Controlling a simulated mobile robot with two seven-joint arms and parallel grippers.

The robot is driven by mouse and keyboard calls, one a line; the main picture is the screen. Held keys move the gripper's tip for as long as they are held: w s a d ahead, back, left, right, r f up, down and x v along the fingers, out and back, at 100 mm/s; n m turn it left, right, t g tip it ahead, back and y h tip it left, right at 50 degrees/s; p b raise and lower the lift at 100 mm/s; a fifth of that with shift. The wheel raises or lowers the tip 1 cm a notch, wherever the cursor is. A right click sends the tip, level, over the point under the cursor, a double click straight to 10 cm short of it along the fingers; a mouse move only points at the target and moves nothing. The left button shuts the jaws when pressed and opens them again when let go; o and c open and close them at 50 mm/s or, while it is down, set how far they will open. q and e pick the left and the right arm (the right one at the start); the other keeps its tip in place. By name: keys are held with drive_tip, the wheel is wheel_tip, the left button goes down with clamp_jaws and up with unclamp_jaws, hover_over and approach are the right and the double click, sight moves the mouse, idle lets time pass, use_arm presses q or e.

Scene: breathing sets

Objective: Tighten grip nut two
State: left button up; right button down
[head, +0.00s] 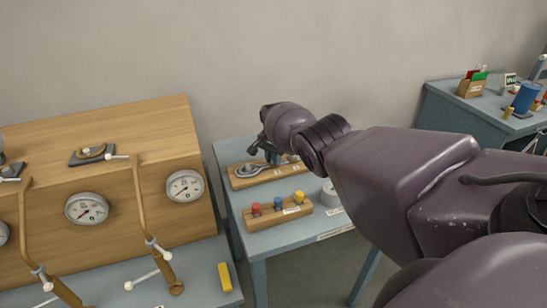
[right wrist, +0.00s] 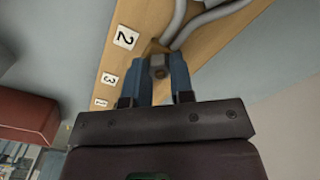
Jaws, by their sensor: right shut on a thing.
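My right gripper (head: 272,157) reaches down over the rear wooden board (head: 242,183) on the small blue-grey table. In the right wrist view its two blue fingers (right wrist: 158,75) are shut on a small dark grey piece, which looks like grip nut two (right wrist: 157,67), beside the white label "2" (right wrist: 125,37). Grey tubing (right wrist: 205,20) runs from just beyond the fingers. Labels "3" (right wrist: 110,79) and another too small to read lie further along the board (right wrist: 150,12). In the head view the nut is hidden by the gripper. My left gripper is not in view.
In front stands a wooden block (head: 266,224) with red, blue and yellow knobs, and a grey round item (head: 329,193) to its right. A wooden panel (head: 120,130) with gauges (head: 185,187) stands left. Another table (head: 450,108) with small items stands right.

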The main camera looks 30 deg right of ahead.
idle(0.5)
drive_tip(key=c, duration=1.1)
unclamp_jaws()
drive_tip(key=shift+o, duration=0.6)
drive_tip(key=shift+r, duration=0.1)
